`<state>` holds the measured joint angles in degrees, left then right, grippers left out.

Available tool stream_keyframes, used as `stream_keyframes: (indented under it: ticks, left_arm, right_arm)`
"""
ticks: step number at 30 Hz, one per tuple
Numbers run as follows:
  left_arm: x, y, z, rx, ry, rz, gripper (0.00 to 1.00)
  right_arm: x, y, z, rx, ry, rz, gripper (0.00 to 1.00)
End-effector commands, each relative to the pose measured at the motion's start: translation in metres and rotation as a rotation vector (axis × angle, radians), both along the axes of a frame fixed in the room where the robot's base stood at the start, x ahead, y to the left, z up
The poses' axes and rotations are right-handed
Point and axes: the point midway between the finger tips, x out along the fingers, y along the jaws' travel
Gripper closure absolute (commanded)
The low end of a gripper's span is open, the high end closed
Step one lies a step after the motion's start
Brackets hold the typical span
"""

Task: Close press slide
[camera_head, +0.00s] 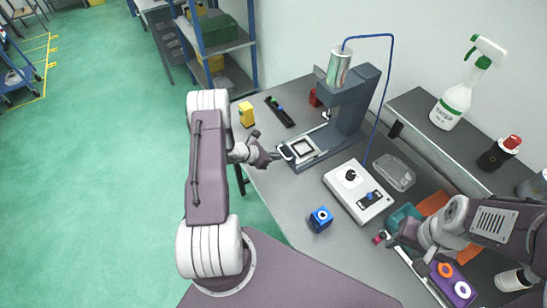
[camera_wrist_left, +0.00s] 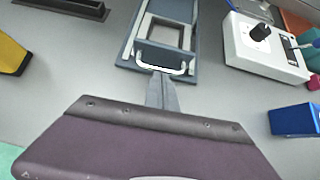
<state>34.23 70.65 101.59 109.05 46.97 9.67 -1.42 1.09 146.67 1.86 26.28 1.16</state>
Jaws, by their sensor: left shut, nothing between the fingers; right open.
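The press (camera_head: 345,100) stands on the grey table, a dark blue-grey frame with a metal cylinder on top. Its slide (camera_head: 302,149), a pale plate with a square opening, lies on the press base and reaches toward its front end. In the left wrist view the slide (camera_wrist_left: 165,35) has a pale U-shaped handle (camera_wrist_left: 161,67) at its near end. My left gripper (camera_head: 277,155) is shut and empty, its fingertips at the handle; they also show in the left wrist view (camera_wrist_left: 161,78). Whether they touch it I cannot tell. My right gripper (camera_head: 391,238) is open at the lower right.
A white control box (camera_head: 357,192) with a black knob stands right of the press. A blue cube (camera_head: 321,218) lies in front of it. A yellow block (camera_head: 246,114) and a black holder (camera_head: 279,112) are on the left. A spray bottle (camera_head: 462,90) stands on the raised shelf.

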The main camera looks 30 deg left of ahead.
Motion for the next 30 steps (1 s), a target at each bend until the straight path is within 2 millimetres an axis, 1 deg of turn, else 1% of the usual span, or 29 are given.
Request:
stream_keyframes:
  ticks: [1, 6, 9, 12, 17, 26, 30]
  left_arm:
    - [0.01, -0.006, -0.006, 0.004, -0.004, -0.006, 1.0]
    - [0.05, -0.031, -0.009, 0.004, -0.006, -0.008, 1.0]
    - [0.07, -0.043, -0.007, 0.004, -0.006, -0.007, 1.0]
    - [0.083, -0.052, -0.005, 0.002, -0.002, -0.004, 1.0]
    - [0.092, -0.057, -0.001, 0.001, -0.003, -0.001, 1.0]
    - [0.092, -0.057, 0.0, 0.0, -0.002, 0.0, 1.0]
    - [0.092, -0.054, -0.002, 0.0, -0.003, -0.001, 1.0]
  right_arm:
    - [0.0, 0.0, -0.013, 0.0, 0.0, 0.0, 0.54]
    - [0.0, 0.0, -0.042, 0.0, 0.0, 0.0, 0.54]
    - [0.0, 0.0, -0.053, 0.0, 0.0, 0.0, 0.54]
    - [0.0, 0.0, -0.059, 0.0, 0.0, 0.0, 0.54]
    - [0.0, 0.0, -0.06, 0.0, 0.0, 0.0, 0.54]
    - [0.0, 0.0, -0.059, 0.0, 0.0, 0.0, 0.54]
    - [0.0, 0.0, -0.063, 0.0, 0.0, 0.0, 0.54]
